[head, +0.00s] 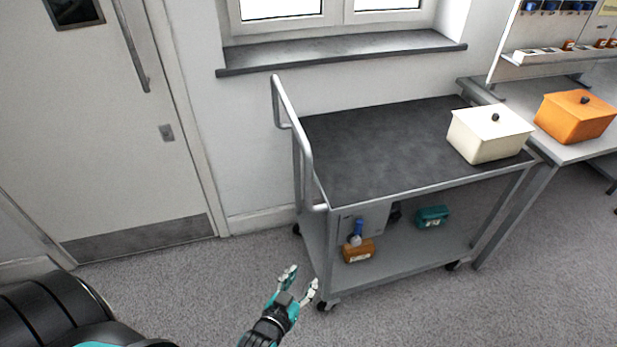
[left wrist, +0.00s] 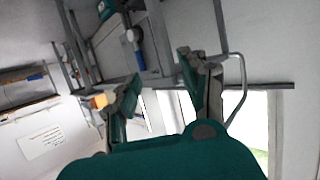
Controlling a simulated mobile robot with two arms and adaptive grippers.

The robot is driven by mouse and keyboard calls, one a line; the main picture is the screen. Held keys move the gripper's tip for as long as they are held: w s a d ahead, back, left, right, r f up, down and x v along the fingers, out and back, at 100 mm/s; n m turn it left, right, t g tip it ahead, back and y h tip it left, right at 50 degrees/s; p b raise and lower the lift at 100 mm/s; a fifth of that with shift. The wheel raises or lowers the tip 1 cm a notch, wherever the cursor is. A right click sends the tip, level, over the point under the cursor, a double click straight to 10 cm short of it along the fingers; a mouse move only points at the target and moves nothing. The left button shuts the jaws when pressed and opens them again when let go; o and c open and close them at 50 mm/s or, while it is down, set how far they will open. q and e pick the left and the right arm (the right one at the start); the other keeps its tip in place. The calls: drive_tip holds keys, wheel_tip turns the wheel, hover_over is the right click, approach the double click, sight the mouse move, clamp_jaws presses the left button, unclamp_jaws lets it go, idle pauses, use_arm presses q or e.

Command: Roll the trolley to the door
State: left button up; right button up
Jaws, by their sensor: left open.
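The trolley (head: 385,143) is a grey metal cart with a dark top and a lower shelf, standing under the window. Its tubular handle (head: 292,125) rises at the left end, facing the door. The white door (head: 110,125) is at the left, closed, with a long vertical handle. My left gripper (head: 301,277) is open and empty, low in front of the trolley's near left corner and below the handle. The left wrist view, turned over, shows its spread fingers (left wrist: 162,66), with the trolley handle (left wrist: 241,90) at the right. My right gripper is not in view.
A cream lidded box (head: 488,137) stands on the trolley's top. A brown box (head: 358,251), a teal box (head: 432,216) and a blue-topped bottle (head: 355,234) are on its lower shelf. A bench (head: 560,150) with an orange box (head: 574,120) adjoins at right. Floor before the door is clear.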

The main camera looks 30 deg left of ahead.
sight(307, 184)
use_arm(q)
drive_tip(key=w+a+r+n+t+y, duration=0.1)
drive_tip(key=a+r+t, duration=0.1)
drive_tip(key=r, duration=0.6)
drive_tip(key=w+a+r+t+y, duration=0.1)
drive_tip(key=a+r+t, duration=0.15)
drive_tip(key=r, duration=0.65)
drive_tip(key=shift+g, duration=0.35)
drive_tip(key=w+a, duration=0.1)
drive_tip(key=w, duration=0.4)
drive_tip(key=w+a+p, duration=0.1)
drive_tip(key=w, duration=0.5)
drive_tip(key=w+a, duration=0.1)
drive_tip(key=w, duration=0.4)
drive_tip(key=shift+w+a+f, duration=0.1)
drive_tip(key=shift+w+f, duration=0.15)
drive_tip(key=shift+c, duration=0.2)
clamp_jaws()
drive_tip(key=shift+f, duration=0.3)
